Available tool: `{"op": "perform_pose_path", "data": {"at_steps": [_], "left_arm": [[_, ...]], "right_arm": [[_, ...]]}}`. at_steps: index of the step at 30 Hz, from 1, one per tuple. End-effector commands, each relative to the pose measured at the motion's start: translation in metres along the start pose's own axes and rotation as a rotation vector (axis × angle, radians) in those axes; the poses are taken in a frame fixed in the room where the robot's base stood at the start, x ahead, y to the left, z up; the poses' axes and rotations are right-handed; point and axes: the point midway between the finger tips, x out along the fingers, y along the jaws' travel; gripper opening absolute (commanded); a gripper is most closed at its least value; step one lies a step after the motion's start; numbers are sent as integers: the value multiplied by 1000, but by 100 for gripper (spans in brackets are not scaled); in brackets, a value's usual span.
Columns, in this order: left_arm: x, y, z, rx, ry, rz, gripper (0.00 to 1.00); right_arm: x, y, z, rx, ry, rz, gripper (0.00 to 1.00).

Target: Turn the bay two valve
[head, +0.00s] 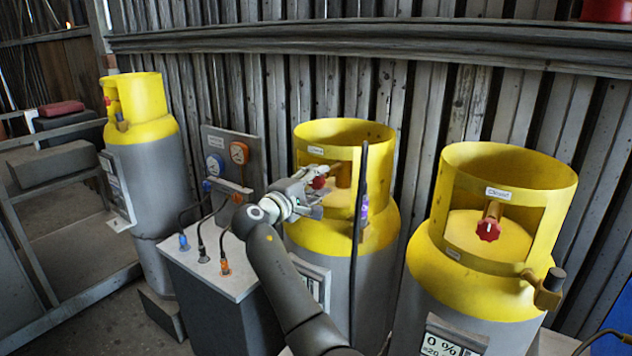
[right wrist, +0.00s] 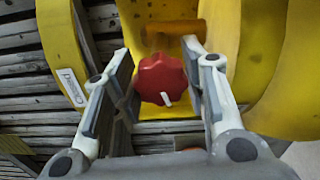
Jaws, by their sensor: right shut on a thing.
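The middle yellow and grey cylinder (head: 345,134) has a red valve knob (head: 319,182) inside its yellow collar. My right gripper (head: 314,190) reaches into the collar opening and is shut on this knob. In the right wrist view the red lobed knob (right wrist: 162,80) with a white pointer mark sits between the two fingers. My left gripper is not in view.
The right cylinder (head: 510,170) has its own red knob (head: 489,229) and a label reading "Closed". Another cylinder (head: 140,95) stands at the left. A grey box (head: 205,262) with cables and a gauge panel (head: 226,158) stand beside my arm. A dark hose (head: 361,180) hangs before the middle cylinder.

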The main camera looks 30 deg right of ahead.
Motion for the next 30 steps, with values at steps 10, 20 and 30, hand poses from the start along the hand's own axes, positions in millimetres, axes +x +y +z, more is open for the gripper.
{"op": "perform_pose_path", "data": {"at_steps": [10,20,30], "left_arm": [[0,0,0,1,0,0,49],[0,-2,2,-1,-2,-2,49],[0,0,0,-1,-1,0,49]], "right_arm": [[0,2,0,3,1,3,62],[-1,0,0,2,1,1,62],[-54,0,-2,3,5,0,62]]}}
